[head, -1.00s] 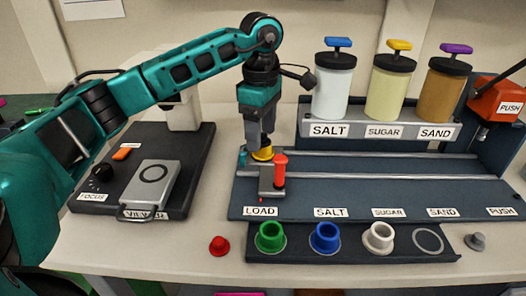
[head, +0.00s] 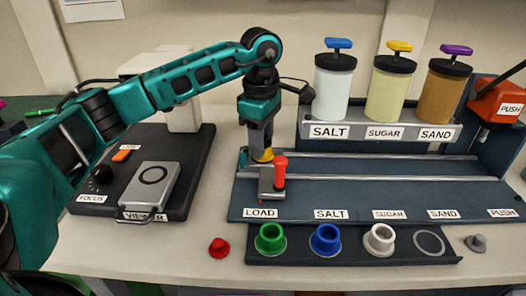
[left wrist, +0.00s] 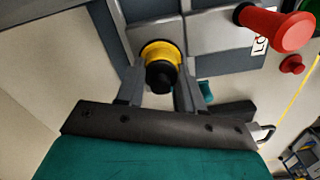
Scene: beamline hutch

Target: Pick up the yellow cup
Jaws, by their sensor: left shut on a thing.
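The yellow cup (head: 262,155) is at the left end of the dark rail bench, just behind the carriage with a red handle (head: 280,172). My left gripper (head: 261,150) points down from above and is shut on the cup, hiding much of it. In the left wrist view the yellow cup (left wrist: 160,47) shows a round yellow rim with a black part at its middle. The fingers of my left gripper (left wrist: 159,90) lie on either side of it. I cannot tell whether the cup is clear of its support. My right gripper is not in view.
Salt, sugar and sand jars (head: 387,85) stand on a shelf at the back right. The viewer (head: 150,188) stands at the left.

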